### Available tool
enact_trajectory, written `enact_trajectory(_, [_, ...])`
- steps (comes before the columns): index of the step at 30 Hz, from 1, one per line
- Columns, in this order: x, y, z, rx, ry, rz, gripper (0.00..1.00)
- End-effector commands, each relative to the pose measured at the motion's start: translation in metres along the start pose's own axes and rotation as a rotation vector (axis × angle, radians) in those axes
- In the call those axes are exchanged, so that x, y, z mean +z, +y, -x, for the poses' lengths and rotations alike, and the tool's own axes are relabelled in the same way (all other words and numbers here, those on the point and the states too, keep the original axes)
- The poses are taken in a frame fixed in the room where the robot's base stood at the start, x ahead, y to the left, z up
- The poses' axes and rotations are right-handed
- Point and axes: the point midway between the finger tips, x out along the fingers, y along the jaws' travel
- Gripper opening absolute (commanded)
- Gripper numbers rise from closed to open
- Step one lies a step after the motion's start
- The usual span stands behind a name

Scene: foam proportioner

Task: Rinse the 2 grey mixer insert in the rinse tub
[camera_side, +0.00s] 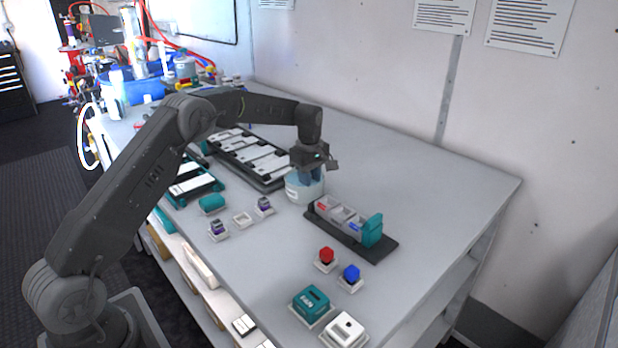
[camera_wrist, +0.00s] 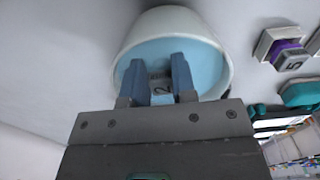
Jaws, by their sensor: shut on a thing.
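My gripper (camera_wrist: 160,82) has its blue fingers pointing down into the rinse tub (camera_wrist: 203,38). The tub is a round white vessel with a light blue inside. In the side view the tub (camera_side: 303,189) stands on the bench, with my gripper (camera_side: 311,172) over and partly inside it. The fingers are shut on the grey mixer insert (camera_wrist: 160,88), which shows a dark "2" between them in the wrist view. Its lower part is hidden. In the side view the tub wall and the fingers hide the insert.
A dark rack (camera_side: 387,249) with compartments and a teal end block stands right of the tub. A long tray of pale plates (camera_side: 250,153) lies behind left. Purple-banded inserts (camera_side: 217,228) sit on small white bases in front, near an empty white base (camera_side: 242,219). Red (camera_side: 326,255) and blue knobs (camera_side: 351,272) stand nearer.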

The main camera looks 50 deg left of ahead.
Motion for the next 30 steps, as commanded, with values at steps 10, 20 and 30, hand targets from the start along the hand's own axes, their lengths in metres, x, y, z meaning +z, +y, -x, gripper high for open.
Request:
enact_trajectory(10, [-0.0002,-0.002,0.0002,0.001,0.0,0.0,0.02])
enact_trajectory(20, [-0.0002,-0.0082,0.0003,0.001,0.0,0.0,0.02])
enact_trajectory(30, [-0.0002,-0.008,0.0004,0.001,0.0,0.0,0.02])
